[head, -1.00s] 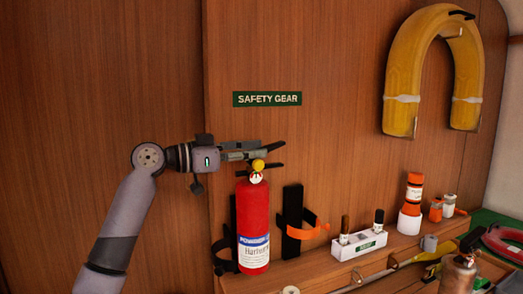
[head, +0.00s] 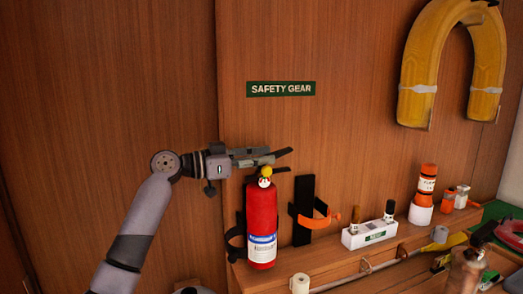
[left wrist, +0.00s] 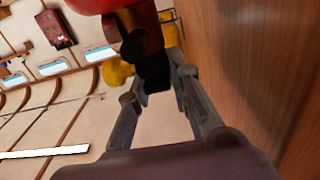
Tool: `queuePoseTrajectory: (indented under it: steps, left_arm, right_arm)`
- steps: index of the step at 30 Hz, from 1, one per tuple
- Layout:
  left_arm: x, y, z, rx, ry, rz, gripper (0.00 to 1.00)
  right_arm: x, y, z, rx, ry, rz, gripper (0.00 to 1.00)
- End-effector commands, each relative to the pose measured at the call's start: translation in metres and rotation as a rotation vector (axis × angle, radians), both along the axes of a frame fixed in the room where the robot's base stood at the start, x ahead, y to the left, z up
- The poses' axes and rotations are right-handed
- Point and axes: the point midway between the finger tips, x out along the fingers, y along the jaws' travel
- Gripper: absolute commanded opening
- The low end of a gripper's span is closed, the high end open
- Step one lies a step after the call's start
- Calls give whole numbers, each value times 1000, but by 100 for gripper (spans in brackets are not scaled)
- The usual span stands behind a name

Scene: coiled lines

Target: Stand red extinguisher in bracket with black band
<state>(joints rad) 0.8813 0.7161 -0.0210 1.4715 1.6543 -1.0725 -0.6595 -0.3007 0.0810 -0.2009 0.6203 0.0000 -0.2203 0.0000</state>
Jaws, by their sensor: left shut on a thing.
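The red extinguisher (head: 261,212), upright with a white and blue label, is in front of the bracket with the black band (head: 233,246) in the head view. It hides most of that bracket; the band's left part shows beside it. I cannot tell whether it is inside the band or resting on the shelf. My left gripper (head: 283,160) is shut on the extinguisher's top, by the yellow part. In the left wrist view, the fingers (left wrist: 160,88) close around a black part below the red body (left wrist: 97,4). My right gripper is not in view.
A second bracket with an orange band (head: 303,212) stands empty to the right. A yellow horseshoe buoy (head: 416,75) hangs on the wall.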

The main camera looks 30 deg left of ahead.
Motion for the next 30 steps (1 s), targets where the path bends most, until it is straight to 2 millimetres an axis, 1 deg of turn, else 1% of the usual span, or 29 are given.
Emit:
queuePoseTrajectory:
  steps: [1,4,7,11,20,21,27,30]
  left_arm:
    - [-1,0,0,-6,-8,1,0]
    - [-1,1,-11,-8,-10,4,0]
    - [1,3,-13,-8,-12,3,0]
    - [2,4,-17,-7,-13,3,0]
    - [2,4,-20,-7,-13,3,0]
    - [3,3,-27,0,1,1,21]
    - [3,3,-27,1,2,1,34]
    - [3,3,-27,1,2,1,39]
  right_arm:
    - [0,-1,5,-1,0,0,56]
    - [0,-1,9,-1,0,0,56]
    - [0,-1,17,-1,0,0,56]
    - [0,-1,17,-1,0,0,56]
    - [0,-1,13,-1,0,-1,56]
    - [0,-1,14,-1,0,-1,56]
    - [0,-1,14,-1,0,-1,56]
    - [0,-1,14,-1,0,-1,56]
